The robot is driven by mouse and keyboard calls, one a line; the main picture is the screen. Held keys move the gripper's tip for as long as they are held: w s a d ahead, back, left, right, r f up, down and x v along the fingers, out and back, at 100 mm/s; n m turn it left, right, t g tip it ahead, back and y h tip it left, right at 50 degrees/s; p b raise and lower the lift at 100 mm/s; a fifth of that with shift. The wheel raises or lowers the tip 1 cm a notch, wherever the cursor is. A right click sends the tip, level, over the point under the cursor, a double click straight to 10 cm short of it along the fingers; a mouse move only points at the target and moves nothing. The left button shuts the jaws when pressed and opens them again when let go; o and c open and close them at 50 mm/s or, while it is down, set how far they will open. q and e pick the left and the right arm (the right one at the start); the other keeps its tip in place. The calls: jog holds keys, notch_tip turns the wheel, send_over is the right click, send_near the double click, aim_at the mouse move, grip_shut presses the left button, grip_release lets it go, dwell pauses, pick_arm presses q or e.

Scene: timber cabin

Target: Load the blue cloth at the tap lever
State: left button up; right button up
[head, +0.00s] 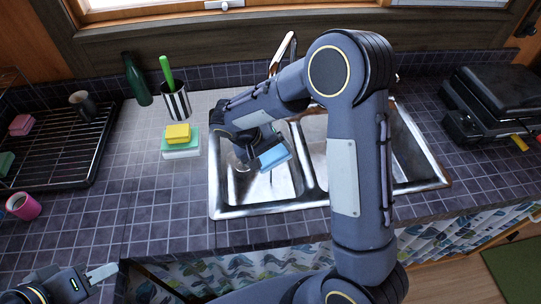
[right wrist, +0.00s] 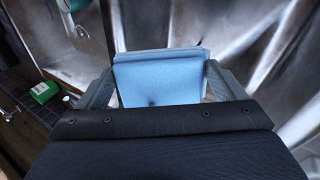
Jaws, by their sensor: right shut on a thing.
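The blue cloth (head: 274,158) is a folded, light blue piece over the left sink basin. My right gripper (head: 262,146) is shut on it; in the right wrist view the cloth (right wrist: 160,78) sits between both fingers. The tap (head: 284,52) shows behind the sink, partly covered by my right arm. I cannot make out its lever clearly. My left gripper (head: 98,276) is at the lower left, over the counter's front edge, away from the cloth. Only one pale finger shows clearly, so its opening is unclear.
The steel sink (head: 232,213) has two basins. Left of it are a yellow sponge (head: 178,132) on other pads, a striped cup (head: 177,101), a green bottle (head: 137,80), a pink mug (head: 22,206) and a dish rack (head: 62,184). A black appliance (head: 492,98) stands right.

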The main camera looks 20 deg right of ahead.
jog(key=shift+s, duration=0.1)
pick_arm(q)
notch_tip(320, 180, down, 3)
jog(key=b, duration=0.3)
pick_arm(e)
jog(key=s, duration=0.8)
jog(key=shift+a, duration=0.15)
jog(key=shift+w, duration=0.1)
dwell(1.0)
jog(key=shift+s+a+r+p, duration=0.1)
jog(key=shift+s+r+p, duration=0.3)
jog(key=shift+s+r, duration=0.6)
jog(key=shift+s+r+p, duration=0.4)
jog(key=shift+s+r, duration=0.35)
jog(key=shift+s, duration=0.35)
jog(key=shift+s+r, duration=0.25)
jog(key=shift+s, duration=0.2)
pick_arm(q)
jog(key=shift+r, duration=0.9)
jog(key=shift+c, duration=0.3)
